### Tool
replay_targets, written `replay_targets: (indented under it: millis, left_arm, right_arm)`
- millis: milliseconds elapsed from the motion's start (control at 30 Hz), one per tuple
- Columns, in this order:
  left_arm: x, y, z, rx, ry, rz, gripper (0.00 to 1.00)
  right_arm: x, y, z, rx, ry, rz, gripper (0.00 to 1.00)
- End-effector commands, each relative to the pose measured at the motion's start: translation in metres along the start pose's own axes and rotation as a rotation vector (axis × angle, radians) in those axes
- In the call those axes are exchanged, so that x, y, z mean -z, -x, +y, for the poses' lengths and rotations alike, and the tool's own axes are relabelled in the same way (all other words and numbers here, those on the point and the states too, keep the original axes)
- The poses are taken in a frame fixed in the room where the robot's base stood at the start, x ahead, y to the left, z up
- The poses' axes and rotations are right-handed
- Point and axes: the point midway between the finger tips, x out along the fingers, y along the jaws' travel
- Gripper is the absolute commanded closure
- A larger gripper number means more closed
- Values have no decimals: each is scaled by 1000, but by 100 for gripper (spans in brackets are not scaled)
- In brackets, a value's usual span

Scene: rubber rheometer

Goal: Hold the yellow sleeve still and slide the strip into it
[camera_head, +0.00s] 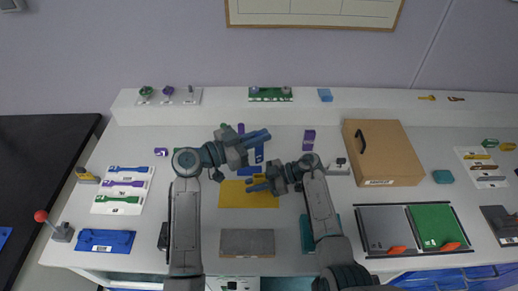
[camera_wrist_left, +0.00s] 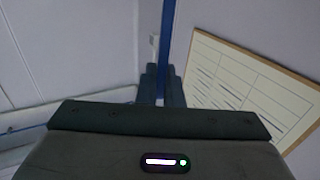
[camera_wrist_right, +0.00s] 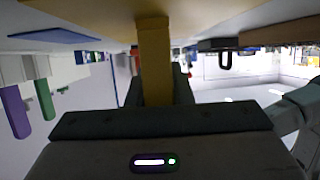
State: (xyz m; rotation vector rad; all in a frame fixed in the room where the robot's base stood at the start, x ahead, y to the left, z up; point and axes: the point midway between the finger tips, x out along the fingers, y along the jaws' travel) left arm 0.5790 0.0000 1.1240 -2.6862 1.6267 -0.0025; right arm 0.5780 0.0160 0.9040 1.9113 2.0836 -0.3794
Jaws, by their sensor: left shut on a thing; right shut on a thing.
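My left gripper (camera_head: 268,134) is shut on a thin blue strip (camera_wrist_left: 168,35), which stands up between the fingers in the left wrist view. My right gripper (camera_head: 250,188) is shut on the yellow sleeve (camera_wrist_right: 155,60), which runs forward from the fingers in the right wrist view. In the head view the left gripper is above the right one, with a gap between them. The sleeve's opening is not clear.
A blue sheet (camera_head: 246,171) lies behind the mat and a grey block (camera_head: 247,242) in front of it. A brown box (camera_head: 382,152) stands to the right, with grey and green trays (camera_head: 383,228) in front. A white rack with several coloured strips (camera_head: 122,190) lies at left.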

Motion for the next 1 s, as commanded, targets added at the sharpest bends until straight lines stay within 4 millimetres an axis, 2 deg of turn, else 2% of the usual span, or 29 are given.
replay_targets:
  millis: [100, 167, 367, 533, 1000]
  left_arm:
    - [18, 0, 0, -6, -2, 1, 100]
    - [21, -2, 0, -31, -1, -3, 100]
    - [10, -6, 0, -236, 3, -18, 100]
    - [2, -2, -1, -369, 2, -6, 100]
    - [-2, 0, 0, -397, 2, 0, 100]
  right_arm:
    - [-1, 0, -1, 1, -2, -1, 100]
    - [-1, 0, -1, 1, -2, -1, 100]
    - [-1, 0, -1, 1, -2, -1, 100]
    - [-1, 0, -1, 1, -2, -1, 100]
    - [-2, 0, -1, 1, -2, -2, 100]
